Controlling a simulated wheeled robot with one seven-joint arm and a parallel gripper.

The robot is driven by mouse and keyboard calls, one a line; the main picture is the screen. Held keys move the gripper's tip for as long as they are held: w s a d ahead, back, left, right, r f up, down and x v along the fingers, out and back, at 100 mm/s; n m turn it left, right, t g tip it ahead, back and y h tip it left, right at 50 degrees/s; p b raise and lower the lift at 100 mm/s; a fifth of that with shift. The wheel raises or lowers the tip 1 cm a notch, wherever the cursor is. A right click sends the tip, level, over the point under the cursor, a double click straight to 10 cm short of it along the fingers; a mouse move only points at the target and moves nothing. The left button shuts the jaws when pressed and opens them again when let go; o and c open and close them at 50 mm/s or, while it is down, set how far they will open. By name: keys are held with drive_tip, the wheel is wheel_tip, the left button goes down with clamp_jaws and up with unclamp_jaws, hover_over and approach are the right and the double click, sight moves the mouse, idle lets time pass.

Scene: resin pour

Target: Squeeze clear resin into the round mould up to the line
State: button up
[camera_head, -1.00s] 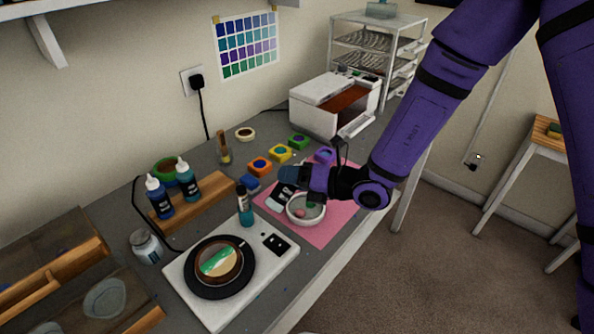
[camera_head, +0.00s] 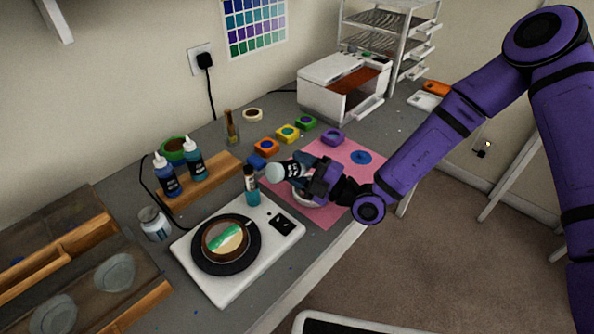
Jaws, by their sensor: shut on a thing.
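My gripper (camera_head: 312,177) is over the pink mat and shut on a bottle (camera_head: 275,172). The bottle has a pale rounded end towards the left and a dark label with white marks. It lies tilted, close to sideways, over the white round mould (camera_head: 306,198). The mould sits on the mat, and the gripper and bottle hide most of it, including its inside and any line. The bottle's tip is hidden, so I cannot tell whether resin is flowing.
A white hotplate (camera_head: 284,238) with a black disc and round pan stands in front left. A teal bottle (camera_head: 252,190) stands near the mould. Two dropper bottles (camera_head: 167,178) stand by a wooden block (camera_head: 215,182). Small coloured pots (camera_head: 288,134) and a blue disc (camera_head: 360,157) lie behind.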

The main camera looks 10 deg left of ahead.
drive_tip(key=shift+f, duration=0.2)
drive_tip(key=shift+f, duration=0.8)
drive_tip(key=shift+c, duration=1.3)
idle(1.4)
idle(1.6)
drive_tip(key=shift+o, duration=1.3)
drive_tip(key=shift+c, duration=1.3)
